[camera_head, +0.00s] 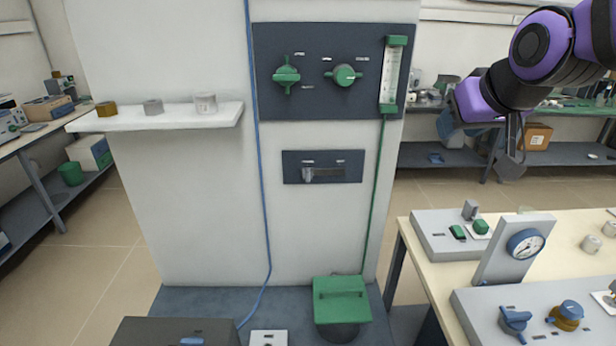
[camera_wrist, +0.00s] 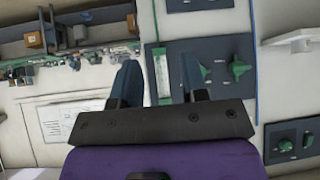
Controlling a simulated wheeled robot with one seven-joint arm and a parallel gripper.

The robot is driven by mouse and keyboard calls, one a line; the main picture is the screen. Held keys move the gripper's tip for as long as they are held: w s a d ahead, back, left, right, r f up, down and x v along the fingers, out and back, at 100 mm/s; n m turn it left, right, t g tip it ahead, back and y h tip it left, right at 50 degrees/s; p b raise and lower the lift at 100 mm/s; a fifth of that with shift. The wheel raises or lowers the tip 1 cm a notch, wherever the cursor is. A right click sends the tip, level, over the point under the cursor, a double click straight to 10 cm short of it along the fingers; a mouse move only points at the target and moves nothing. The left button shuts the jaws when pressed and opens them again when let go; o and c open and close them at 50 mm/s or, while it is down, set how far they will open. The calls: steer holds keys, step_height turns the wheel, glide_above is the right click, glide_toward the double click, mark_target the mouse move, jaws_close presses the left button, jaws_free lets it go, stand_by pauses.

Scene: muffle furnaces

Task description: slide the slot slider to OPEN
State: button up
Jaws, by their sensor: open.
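The slot slider (camera_head: 308,174) is a small grey block at the left end of a horizontal slot. It sits on a small dark panel (camera_head: 348,168) on the white furnace front. The labels above the slot are too small to read. My gripper (camera_head: 511,162) hangs at the upper right, well to the right of the panel, with fingers pointing down. In the wrist view, my gripper (camera_wrist: 160,78) has its two fingers apart with nothing between them. That view is turned over, and a strip of the slot panel (camera_wrist: 195,5) shows at its top edge; the slider is not clear there.
Above the slot is a larger panel (camera_head: 315,100) with two green knobs and a flow tube (camera_head: 391,75). A blue cable (camera_head: 262,180) and a green tube (camera_head: 377,200) run down beside the slot. A green-lidded bin (camera_head: 341,300) stands below.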

mark_target(308, 176)
steer(key=w+a+f+t+y, duration=0.1)
steer(key=w+a+f+t, duration=0.1)
steer(key=w+a+f, duration=0.45)
steer(key=w+a+f+n+t+y, duration=0.1)
steer(key=w+a+t, duration=0.25)
steer(key=w, duration=0.65)
steer(key=w+a+f+t+y, duration=0.1)
steer(key=w+a+f+t, duration=0.15)
steer(key=w+a, duration=0.45)
steer(key=w+a+f+t, duration=0.25)
steer(key=w+f, duration=0.25)
steer(key=f, duration=0.5)
steer(key=s+a+f+m+t+h, duration=0.1)
steer(key=s+a+f+t+h, duration=0.1)
steer(key=f, duration=0.5)
steer(key=s+a+f+m+t+h, duration=0.1)
steer(key=s+a+f+m+h, duration=0.1)
steer(key=f, duration=0.4)
steer(key=x, duration=1)
steer(key=shift+w+d+r, duration=0.1)
steer(key=shift+w+d, duration=0.1)
